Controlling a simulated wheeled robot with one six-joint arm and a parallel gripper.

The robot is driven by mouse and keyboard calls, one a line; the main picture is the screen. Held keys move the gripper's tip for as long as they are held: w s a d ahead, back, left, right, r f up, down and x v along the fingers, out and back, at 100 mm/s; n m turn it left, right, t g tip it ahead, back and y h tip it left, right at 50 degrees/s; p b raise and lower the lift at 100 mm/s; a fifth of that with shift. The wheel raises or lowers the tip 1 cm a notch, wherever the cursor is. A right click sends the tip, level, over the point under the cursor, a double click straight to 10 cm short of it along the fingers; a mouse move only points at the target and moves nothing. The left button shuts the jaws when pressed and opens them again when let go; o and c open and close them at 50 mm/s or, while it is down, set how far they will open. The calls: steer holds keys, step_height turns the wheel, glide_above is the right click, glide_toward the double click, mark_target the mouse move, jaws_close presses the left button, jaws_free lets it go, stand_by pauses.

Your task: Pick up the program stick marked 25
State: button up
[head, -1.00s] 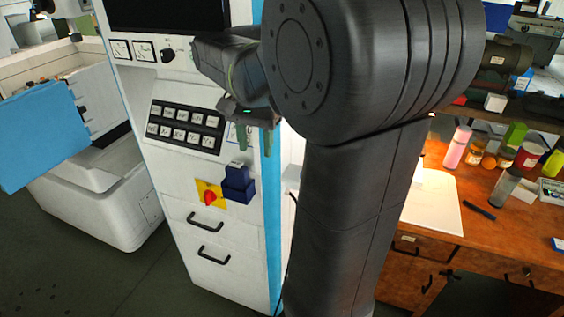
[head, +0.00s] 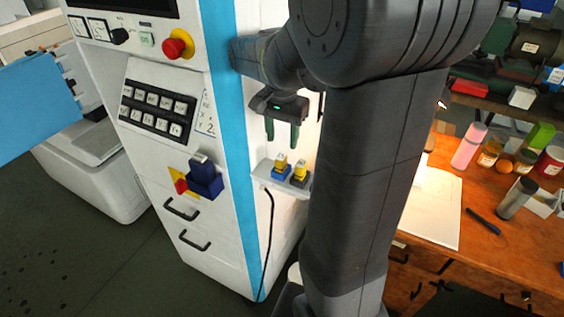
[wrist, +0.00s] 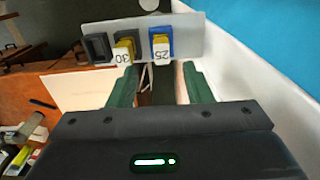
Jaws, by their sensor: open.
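The program stick marked 25 (wrist: 161,49) is yellow with a white label and sits in a blue holder on a pale ledge (wrist: 191,30). In the head view the same stick (head: 281,161) shows on the left of the ledge. A second yellow stick marked 30 (wrist: 123,52) sits in a dark holder beside it; it also shows in the head view (head: 300,170). My gripper (head: 282,133) is open and empty, above the ledge and apart from the sticks. In the wrist view its green fingers (wrist: 160,84) point toward the ledge, with stick 25 roughly between their lines.
A dark, seemingly empty holder (wrist: 97,47) stands beside stick 30. The white machine cabinet (head: 170,110) with a blue edge strip (head: 233,110) stands left of the ledge. A black cable (head: 267,240) hangs below it. A wooden bench (head: 480,250) with bottles is at right.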

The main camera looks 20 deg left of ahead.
mark_target(281, 156)
steer(key=shift+w+f, duration=0.1)
steer(key=shift+f, duration=0.85)
steer(key=shift+f+p, duration=0.35)
steer(key=shift+f, duration=0.2)
steer(key=shift+a+f+p, duration=0.1)
steer(key=shift+f+p, duration=0.4)
steer(key=shift+f, duration=1.65)
jaws_close()
